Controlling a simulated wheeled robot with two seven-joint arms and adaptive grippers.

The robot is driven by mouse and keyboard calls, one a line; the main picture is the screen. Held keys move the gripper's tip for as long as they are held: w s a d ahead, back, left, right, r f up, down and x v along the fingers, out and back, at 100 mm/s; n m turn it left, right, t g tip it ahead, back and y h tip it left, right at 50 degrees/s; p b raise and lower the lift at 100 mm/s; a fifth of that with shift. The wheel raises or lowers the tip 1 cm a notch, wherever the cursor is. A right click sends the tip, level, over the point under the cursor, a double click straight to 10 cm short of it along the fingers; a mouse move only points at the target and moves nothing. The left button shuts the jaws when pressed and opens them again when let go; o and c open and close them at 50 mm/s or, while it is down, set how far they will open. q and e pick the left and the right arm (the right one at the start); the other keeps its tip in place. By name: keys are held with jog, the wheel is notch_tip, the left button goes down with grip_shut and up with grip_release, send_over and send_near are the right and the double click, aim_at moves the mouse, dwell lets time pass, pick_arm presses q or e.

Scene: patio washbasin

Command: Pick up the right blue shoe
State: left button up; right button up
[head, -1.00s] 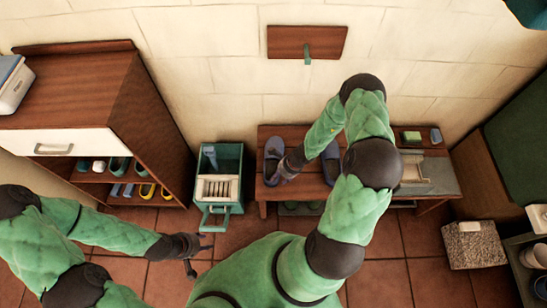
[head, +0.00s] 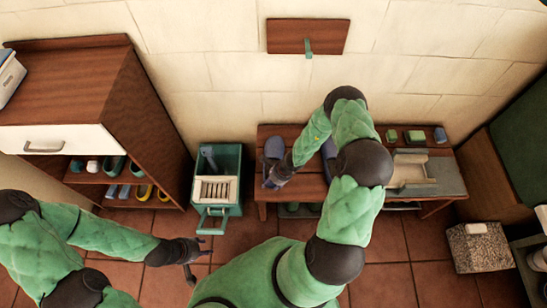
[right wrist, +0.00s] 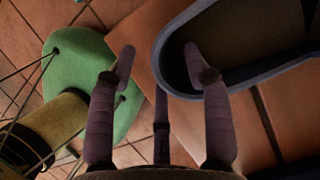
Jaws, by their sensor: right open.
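Two blue shoes lie on the wooden bench (head: 350,188) in the head view. The left one (head: 273,148) has its near end partly hidden by my right gripper (head: 273,178); the right one (head: 328,150) is partly covered by my right arm. In the right wrist view a blue shoe (right wrist: 268,78) shows as a dark rim and opening. My right gripper, also there (right wrist: 160,62), is open, with one fingertip over the shoe's opening and another outside its rim. My left gripper (head: 197,262) is open and empty above the floor, left of my body.
A green crate (head: 232,160) with a white rack stands left of the bench. A wooden cabinet (head: 150,120) holding shoes is farther left. A stone block (head: 480,250) is on the floor.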

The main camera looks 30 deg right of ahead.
jog(key=shift+c, duration=0.3)
grip_shut()
jog(key=shift+r, duration=0.1)
